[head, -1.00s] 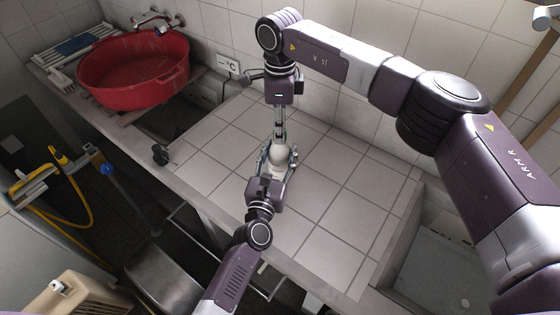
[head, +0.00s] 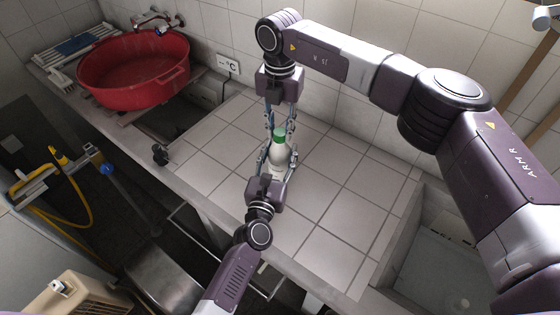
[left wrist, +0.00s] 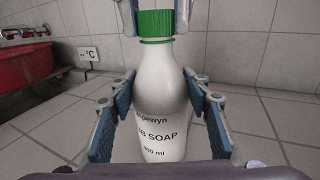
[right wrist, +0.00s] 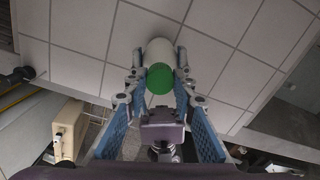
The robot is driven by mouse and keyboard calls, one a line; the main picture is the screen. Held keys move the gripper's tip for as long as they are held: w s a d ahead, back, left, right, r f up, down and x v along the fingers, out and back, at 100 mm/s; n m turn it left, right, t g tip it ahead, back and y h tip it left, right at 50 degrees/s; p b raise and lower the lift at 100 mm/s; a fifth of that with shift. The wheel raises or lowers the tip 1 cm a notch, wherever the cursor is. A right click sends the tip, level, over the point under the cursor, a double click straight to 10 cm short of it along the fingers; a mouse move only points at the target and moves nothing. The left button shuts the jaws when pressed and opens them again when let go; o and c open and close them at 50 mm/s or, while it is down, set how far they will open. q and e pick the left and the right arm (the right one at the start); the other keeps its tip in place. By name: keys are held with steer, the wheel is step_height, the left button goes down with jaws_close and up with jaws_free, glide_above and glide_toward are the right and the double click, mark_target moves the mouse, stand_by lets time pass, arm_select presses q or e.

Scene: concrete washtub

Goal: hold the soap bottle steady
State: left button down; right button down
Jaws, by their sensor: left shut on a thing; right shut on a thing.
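The soap bottle (head: 278,155) is white with a green cap and stands upright on the tiled counter. In the left wrist view its label (left wrist: 160,140) reads in part "SOAP". My left gripper (head: 278,160) is shut on the bottle's body, one finger on each side. My right gripper (head: 280,128) comes from the wall side, its fingers on both sides of the green cap (left wrist: 155,24), shut on it. The right wrist view shows the cap (right wrist: 160,78) between the fingers from above.
A red tub (head: 135,70) stands at the back left. A black knob (head: 160,154) is near the counter's left edge. The tiled counter (head: 340,205) is clear right of the bottle, and a basin (head: 440,270) lies beyond. The tiled wall is close behind.

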steer(key=m, duration=0.3)
steer(key=shift+m, duration=0.4)
steer(key=c, duration=1.6)
jaws_free()
steer(key=shift+r, duration=0.1)
steer(key=shift+r, duration=2.15)
steer(key=shift+c, duration=0.4)
